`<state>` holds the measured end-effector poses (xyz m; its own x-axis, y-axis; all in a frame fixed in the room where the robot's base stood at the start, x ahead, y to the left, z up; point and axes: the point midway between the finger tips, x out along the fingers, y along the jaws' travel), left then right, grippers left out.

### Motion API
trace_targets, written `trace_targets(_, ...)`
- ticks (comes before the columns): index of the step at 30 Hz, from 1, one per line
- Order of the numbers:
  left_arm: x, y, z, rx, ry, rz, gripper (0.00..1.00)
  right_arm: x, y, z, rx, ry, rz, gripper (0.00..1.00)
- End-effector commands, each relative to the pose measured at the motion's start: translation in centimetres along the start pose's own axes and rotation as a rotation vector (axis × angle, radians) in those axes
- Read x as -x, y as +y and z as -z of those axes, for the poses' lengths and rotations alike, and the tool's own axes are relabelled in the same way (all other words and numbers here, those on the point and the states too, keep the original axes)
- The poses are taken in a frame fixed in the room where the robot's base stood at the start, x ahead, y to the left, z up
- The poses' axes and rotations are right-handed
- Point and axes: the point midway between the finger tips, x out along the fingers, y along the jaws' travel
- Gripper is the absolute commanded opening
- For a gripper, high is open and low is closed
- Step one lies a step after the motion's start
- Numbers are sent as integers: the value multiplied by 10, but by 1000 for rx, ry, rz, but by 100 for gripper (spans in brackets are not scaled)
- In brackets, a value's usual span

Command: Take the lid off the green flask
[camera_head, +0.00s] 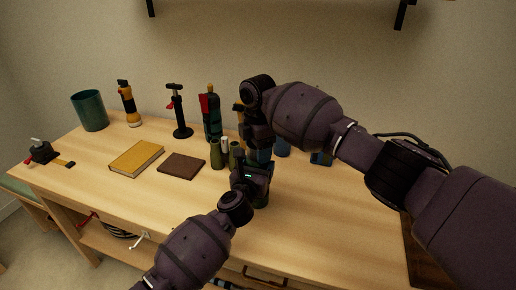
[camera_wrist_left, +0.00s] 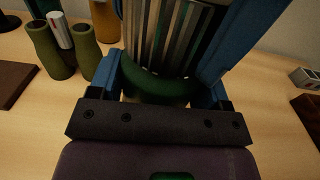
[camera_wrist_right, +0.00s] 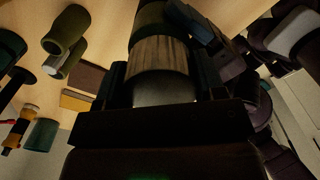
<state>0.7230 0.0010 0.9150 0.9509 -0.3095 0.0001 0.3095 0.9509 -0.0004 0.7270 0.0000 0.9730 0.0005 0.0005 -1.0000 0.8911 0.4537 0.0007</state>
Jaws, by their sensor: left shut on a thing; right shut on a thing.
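The green flask (camera_head: 262,198) stands near the middle of the table, mostly hidden by my two grippers. In the left wrist view its green band (camera_wrist_left: 160,86) and striped body sit between the blue fingers of my left gripper (camera_head: 261,175), which is shut on it. My right gripper (camera_head: 258,154) is above the left one and shut on the flask's lid (camera_wrist_right: 165,92). In the right wrist view the lid looks pale grey between the fingers, against a wood-like striped band. I cannot tell whether lid and body are apart.
Olive binoculars (camera_head: 217,155) stand close left of the grippers. A pump (camera_head: 180,118) and a dark bottle (camera_head: 212,120) stand behind. The table front is mostly clear.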

Motion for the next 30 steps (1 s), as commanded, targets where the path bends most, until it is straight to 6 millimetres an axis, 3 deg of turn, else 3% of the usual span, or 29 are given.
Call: trace_targets(30,0,0,1,0,2,0,5,20,0,0,-2,0,1,35)
